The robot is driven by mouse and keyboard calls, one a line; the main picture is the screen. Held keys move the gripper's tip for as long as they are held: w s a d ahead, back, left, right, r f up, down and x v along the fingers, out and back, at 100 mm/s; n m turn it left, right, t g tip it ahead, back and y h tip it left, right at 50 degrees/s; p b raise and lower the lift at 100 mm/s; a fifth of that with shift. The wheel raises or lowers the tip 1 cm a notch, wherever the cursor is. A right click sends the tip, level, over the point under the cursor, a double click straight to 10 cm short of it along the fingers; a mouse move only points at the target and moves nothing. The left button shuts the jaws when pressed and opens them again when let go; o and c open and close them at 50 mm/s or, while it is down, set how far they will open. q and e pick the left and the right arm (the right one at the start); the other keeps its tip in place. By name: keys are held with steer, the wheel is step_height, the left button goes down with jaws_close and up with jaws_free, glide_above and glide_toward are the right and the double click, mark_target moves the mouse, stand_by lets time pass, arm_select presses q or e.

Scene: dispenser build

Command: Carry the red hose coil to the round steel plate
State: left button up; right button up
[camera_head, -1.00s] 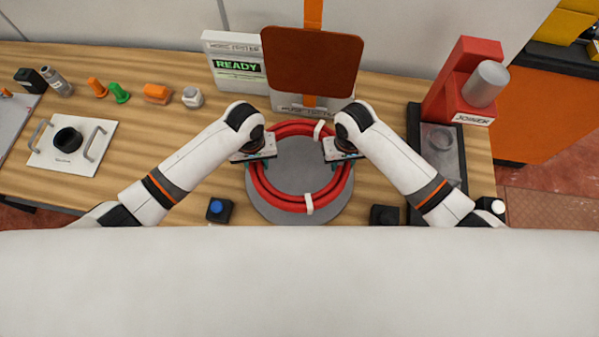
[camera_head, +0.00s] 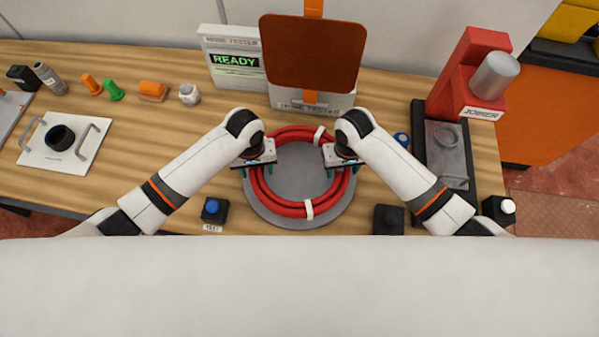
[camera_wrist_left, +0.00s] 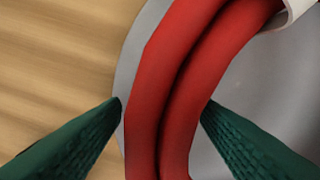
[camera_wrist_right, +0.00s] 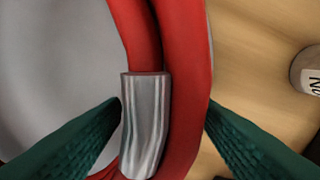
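The red hose coil (camera_head: 289,207), with white bands around it, is over the round steel plate (camera_head: 300,222), slightly toward the plate's back. Grey plate shows inside the ring and along its front. My left gripper (camera_head: 258,170) straddles the coil's left side, and my right gripper (camera_head: 342,170) straddles its right side. In the left wrist view the green fingers stand either side of the hose (camera_wrist_left: 185,85), with slim gaps. In the right wrist view they stand either side of the hose and a shiny band (camera_wrist_right: 145,125). Both look open; contact under the coil is hidden.
A hose tester with a READY screen (camera_head: 235,60) and a brown panel (camera_head: 312,55) stand behind. A red joiner (camera_head: 465,85) stands at right. Free wood lies left of my left arm.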

arm_select(q)
steer(key=shift+r, duration=0.1)
step_height(320, 180, up, 12)
steer(key=shift+f, duration=0.25)
steer(key=shift+r, duration=0.15)
arm_select(e)
steer(key=shift+w+r, duration=0.1)
steer(key=shift+r, duration=0.15)
step_height(320, 180, up, 12)
steer(key=shift+f, duration=0.2)
steer(key=shift+f, duration=0.1)
stand_by(0.4)
